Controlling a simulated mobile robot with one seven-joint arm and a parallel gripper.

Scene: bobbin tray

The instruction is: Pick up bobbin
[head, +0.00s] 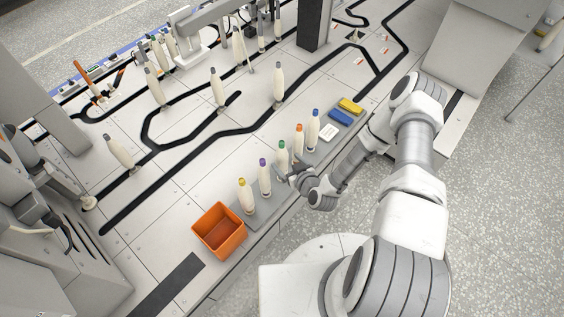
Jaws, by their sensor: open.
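Several cream bobbins with coloured tips stand upright in a row on a grey tray (264,213): a yellow-tipped bobbin (246,197), a purple-tipped bobbin (265,180), a green-tipped bobbin (283,158), an orange-tipped bobbin (298,143) and a blue-tipped bobbin (313,130). My gripper (293,174) is open beside the row, on its right, close to the lower part of the green-tipped bobbin. It appears empty. I cannot tell whether it touches that bobbin.
An orange bin (219,232) stands at the row's near-left end. Yellow and blue blocks (341,117) and a white block (327,132) lie past the far end. Other bobbins (278,84) stand on the white table with black tracks.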

